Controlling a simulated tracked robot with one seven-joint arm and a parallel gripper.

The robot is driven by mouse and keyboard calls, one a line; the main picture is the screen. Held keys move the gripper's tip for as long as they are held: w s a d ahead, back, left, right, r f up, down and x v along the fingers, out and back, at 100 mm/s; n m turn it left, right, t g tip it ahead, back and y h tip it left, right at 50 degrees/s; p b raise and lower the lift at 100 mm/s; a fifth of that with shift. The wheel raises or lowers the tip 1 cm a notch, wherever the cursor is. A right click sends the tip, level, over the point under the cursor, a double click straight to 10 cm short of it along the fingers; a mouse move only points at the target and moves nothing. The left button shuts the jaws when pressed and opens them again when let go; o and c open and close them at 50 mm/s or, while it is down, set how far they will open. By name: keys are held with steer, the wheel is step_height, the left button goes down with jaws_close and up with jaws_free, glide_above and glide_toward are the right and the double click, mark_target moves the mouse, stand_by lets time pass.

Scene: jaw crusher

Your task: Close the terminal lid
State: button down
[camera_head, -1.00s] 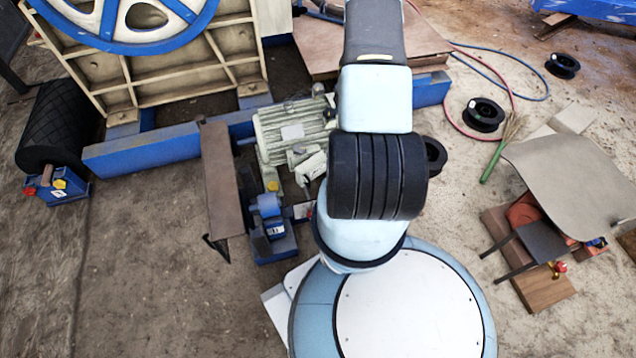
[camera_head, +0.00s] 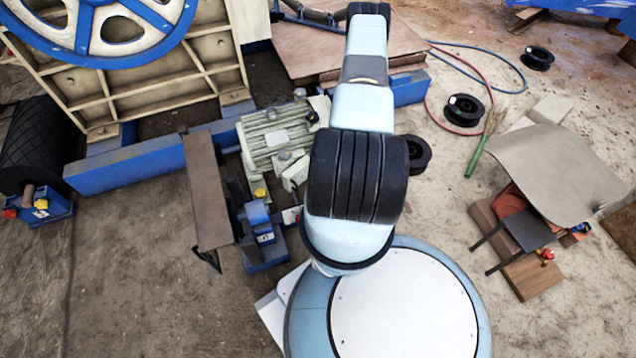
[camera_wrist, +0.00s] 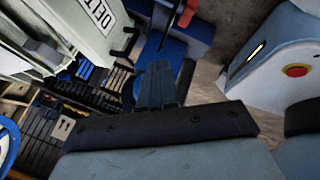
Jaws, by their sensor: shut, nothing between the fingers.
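The pale green motor (camera_head: 268,135) sits on the blue frame, left of my arm in the head view. A small pale box (camera_head: 294,172) projects from its near side; I cannot tell its lid's position. In the wrist view a pale green casing with printed characters (camera_wrist: 98,14) fills the upper left, with dark openings below it. My gripper (camera_wrist: 157,75) is shut and empty. Its fingers appear right of and below the casing, with no clear contact. The head view does not clearly show my gripper; my arm covers part of the area.
A blue vice-like device (camera_head: 262,235) stands in front of the motor, beside a brown plank (camera_head: 207,190). The large blue wheel (camera_head: 100,25) is at upper left. Black spools (camera_head: 465,109) and hoses lie at right. Open ground lies at lower left.

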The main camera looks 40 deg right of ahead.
mark_target(301, 176)
steer(key=x, duration=0.9)
steer(key=w, duration=0.1)
steer(key=w+a, duration=0.1)
steer(key=w, duration=0.1)
steer(key=shift+w+r, duration=0.1)
steer(key=shift+w, duration=0.25)
